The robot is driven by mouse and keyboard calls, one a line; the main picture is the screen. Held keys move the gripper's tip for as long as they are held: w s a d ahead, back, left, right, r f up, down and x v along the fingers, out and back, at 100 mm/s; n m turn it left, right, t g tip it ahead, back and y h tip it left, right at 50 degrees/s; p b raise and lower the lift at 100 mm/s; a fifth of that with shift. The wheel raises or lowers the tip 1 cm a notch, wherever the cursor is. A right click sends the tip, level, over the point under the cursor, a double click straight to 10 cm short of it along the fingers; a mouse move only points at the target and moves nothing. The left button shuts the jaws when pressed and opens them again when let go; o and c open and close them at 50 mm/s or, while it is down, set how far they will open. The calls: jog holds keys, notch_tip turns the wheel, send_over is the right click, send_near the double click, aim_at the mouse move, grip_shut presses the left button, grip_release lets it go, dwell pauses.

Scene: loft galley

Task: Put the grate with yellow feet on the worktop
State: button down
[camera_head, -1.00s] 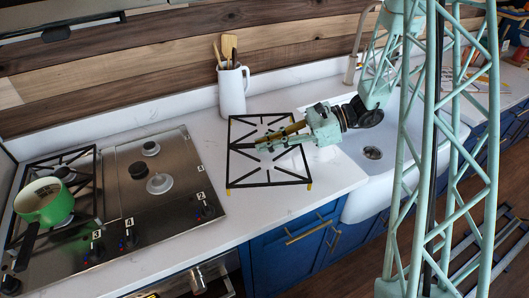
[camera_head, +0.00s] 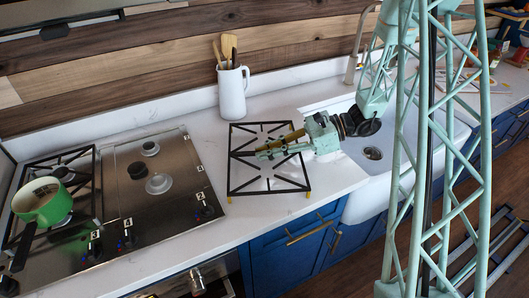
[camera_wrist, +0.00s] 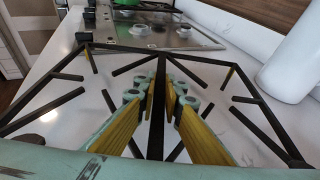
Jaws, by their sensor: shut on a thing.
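The grate (camera_head: 268,192) is a black, square frame with inward bars and small yellow feet at its corners. It is level over the white worktop (camera_head: 225,228), between the hob and the sink. My gripper (camera_head: 262,153) reaches in from the right and is shut on the grate's middle bar. In the wrist view the yellow-padded fingers (camera_wrist: 163,95) lie on both sides of that bar of the grate (camera_wrist: 160,70). A yellow foot shows at its far right corner there. I cannot tell whether the feet touch the worktop or hang just above it.
A white jug with utensils (camera_head: 232,92) stands right behind the grate. The hob (camera_head: 165,215) with a green pan (camera_head: 43,203) is on the left. The white sink (camera_head: 375,178) is on the right. The worktop's front edge is close in front of the grate.

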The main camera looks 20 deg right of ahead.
jog(key=shift+f, duration=0.15)
jog(key=c, duration=2.7)
grip_release()
jog(key=shift+c, duration=0.2)
jog(key=shift+d+r, duration=0.1)
jog(key=shift+r, duration=0.1)
jog(key=shift+p+v, duration=1)
jog(key=shift+v, duration=4.9)
jog(key=shift+s+r, duration=0.1)
